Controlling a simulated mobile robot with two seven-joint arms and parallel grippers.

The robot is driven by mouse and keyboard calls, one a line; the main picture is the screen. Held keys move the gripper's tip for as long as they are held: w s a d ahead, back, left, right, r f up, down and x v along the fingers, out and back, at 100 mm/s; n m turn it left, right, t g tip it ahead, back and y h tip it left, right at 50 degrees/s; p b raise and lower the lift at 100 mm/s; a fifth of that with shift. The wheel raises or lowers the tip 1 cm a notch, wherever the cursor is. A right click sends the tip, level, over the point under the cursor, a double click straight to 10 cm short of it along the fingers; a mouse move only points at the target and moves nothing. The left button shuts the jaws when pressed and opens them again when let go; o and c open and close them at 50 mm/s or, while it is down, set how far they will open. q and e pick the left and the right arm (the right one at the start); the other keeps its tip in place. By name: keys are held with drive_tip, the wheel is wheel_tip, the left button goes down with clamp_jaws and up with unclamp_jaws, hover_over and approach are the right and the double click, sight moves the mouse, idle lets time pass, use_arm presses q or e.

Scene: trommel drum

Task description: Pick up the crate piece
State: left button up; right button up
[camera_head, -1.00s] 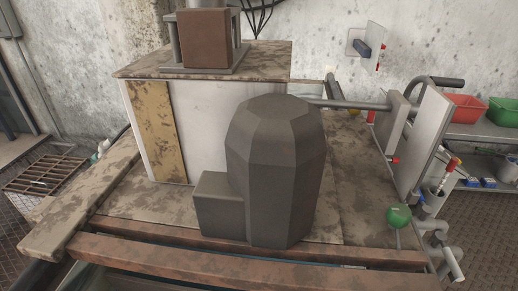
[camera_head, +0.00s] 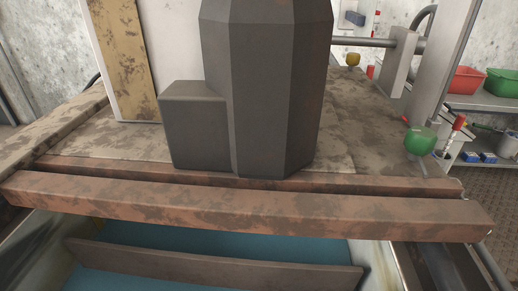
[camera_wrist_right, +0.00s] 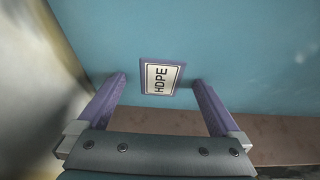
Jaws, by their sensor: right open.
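A small flat purple piece with a white label reading "HDPE" (camera_wrist_right: 161,78), apparently the crate piece, lies on a blue surface (camera_wrist_right: 235,45) in the right wrist view. My right gripper (camera_wrist_right: 158,82) is open, with one purple finger to each side of the piece. Gaps show between both fingers and the piece. I cannot tell how far above it the fingertips are. The head view shows neither gripper, and I cannot make out the piece there. My left gripper is not in view.
In the head view, a blue-floored trough (camera_head: 240,242) with a brown divider (camera_head: 215,264) lies below a rusty beam (camera_head: 250,214). A dark faceted housing (camera_head: 268,95) stands behind. A green knob (camera_head: 420,140) is at right. A brown ledge (camera_wrist_right: 285,140) borders the blue surface.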

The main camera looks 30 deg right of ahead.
drive_tip(key=shift+w+d+f, duration=0.1)
drive_tip(key=shift+w+f, duration=0.1)
drive_tip(key=shift+f, duration=0.35)
drive_tip(key=shift+r, duration=0.1)
drive_tip(key=c, duration=1.4)
